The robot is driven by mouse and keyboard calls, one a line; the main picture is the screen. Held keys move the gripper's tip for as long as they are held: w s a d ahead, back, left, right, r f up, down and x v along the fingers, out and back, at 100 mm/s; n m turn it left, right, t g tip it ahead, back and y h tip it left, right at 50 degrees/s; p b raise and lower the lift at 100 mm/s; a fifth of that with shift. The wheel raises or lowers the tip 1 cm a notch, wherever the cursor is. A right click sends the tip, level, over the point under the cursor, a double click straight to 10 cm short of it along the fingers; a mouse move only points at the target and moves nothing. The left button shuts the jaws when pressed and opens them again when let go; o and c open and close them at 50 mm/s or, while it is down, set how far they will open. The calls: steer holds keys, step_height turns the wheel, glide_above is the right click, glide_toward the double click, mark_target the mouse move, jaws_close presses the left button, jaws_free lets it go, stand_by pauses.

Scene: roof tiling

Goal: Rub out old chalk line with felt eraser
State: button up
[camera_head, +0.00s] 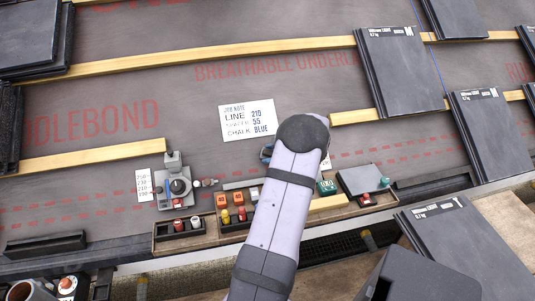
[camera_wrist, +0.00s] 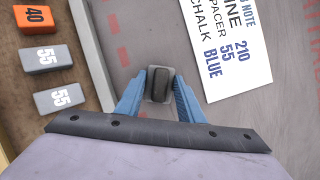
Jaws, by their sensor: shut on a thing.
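My gripper (camera_wrist: 160,98) has its two blue fingers closed on a small dark grey block with a paler edge, which looks like the felt eraser (camera_wrist: 159,82). The block is over the grey underlay, left of the job note (camera_wrist: 232,45). A thin blue line (camera_head: 422,22), perhaps the chalk line, runs down at the upper right between tile stacks. I cannot tell whether the block touches the underlay.
A wooden tray (camera_head: 160,234) with orange, grey and red pieces lies below. A chalk-reel-like device (camera_head: 178,184) stands left of my arm. Wooden battens (camera_head: 200,57) cross the underlay. Dark tile stacks (camera_head: 402,75) stand at the right.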

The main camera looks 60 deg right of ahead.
steer(key=shift+s+d+f, duration=0.1)
steer(key=shift+s+d, duration=0.05)
steer(key=shift+s, duration=0.05)
steer(key=shift+s+d, duration=0.55)
steer(key=shift+s, duration=0.15)
steer(key=shift+d, duration=0.1)
steer(key=shift+s+d+p, duration=0.4)
steer(key=shift+s+d, duration=0.2)
steer(key=shift+w+a, duration=0.1)
steer(key=shift+w, duration=0.05)
steer(key=shift+w+a+b, duration=0.4)
steer(key=shift+w+a, duration=0.2)
steer(key=shift+a, duration=0.05)
steer(key=shift+w, duration=0.1)
